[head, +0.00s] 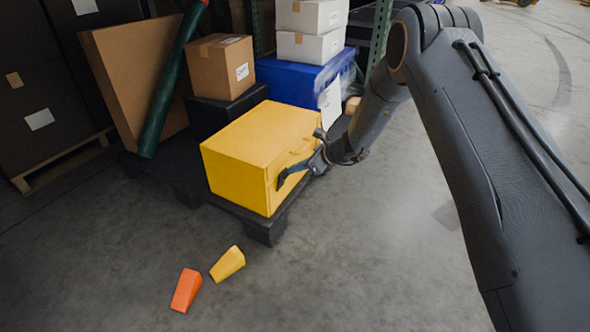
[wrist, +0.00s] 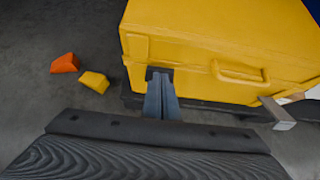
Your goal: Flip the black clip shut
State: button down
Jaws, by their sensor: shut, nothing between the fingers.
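The yellow tote (head: 245,150) sits with its lid down; in the wrist view its front wall (wrist: 200,82) faces me. The black clip (wrist: 158,72) is a small dark piece at the left part of that wall, right at my fingertips. It is partly hidden, and I cannot tell whether it lies flat. My gripper (wrist: 160,88) is shut and empty, its fingers together and pointing at the clip. In the head view my gripper (head: 296,172) is close against the tote's right-hand face. A grey clip (wrist: 277,113) sticks out from the wall farther right.
The tote stands on a black pallet (head: 262,232). A yellow wedge (head: 228,264) and an orange wedge (head: 186,290) lie on the floor in front. A blue tote (head: 300,82), a cardboard box (head: 220,67) and a green roll (head: 170,85) are behind. Floor to the right is clear.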

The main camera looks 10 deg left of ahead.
jog(key=a+r+p+v, duration=0.1)
jog(key=p+v, duration=0.3)
jog(key=v, duration=0.7)
jog(key=shift+d+r, duration=0.2)
jog(key=shift+d, duration=0.05)
